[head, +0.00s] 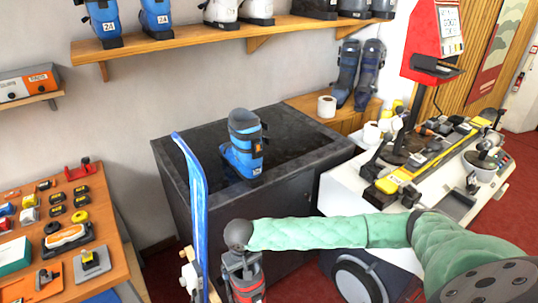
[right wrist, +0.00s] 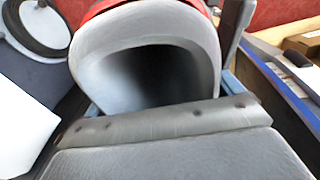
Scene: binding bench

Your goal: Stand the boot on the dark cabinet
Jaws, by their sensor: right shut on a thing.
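The dark cabinet (head: 305,135) stands against the wall in the middle of the head view. A blue boot (head: 244,146) stands upright on its top. My right gripper (head: 240,262) hangs from the green-sleeved arm, low in front of the cabinet. It is shut on a grey and red boot (head: 248,292), whose lower part is cut off by the picture edge. In the right wrist view this boot (right wrist: 203,50) shows its grey padded collar and dark hollow opening close to the camera. My left gripper is not in view.
A blue ski (head: 192,170) stands upright just left of the held boot. A wooden bench (head: 118,245) with tools is at left, a white workbench (head: 335,190) at right. Boots line the wall shelf (head: 190,38). The cabinet top is clear around the blue boot.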

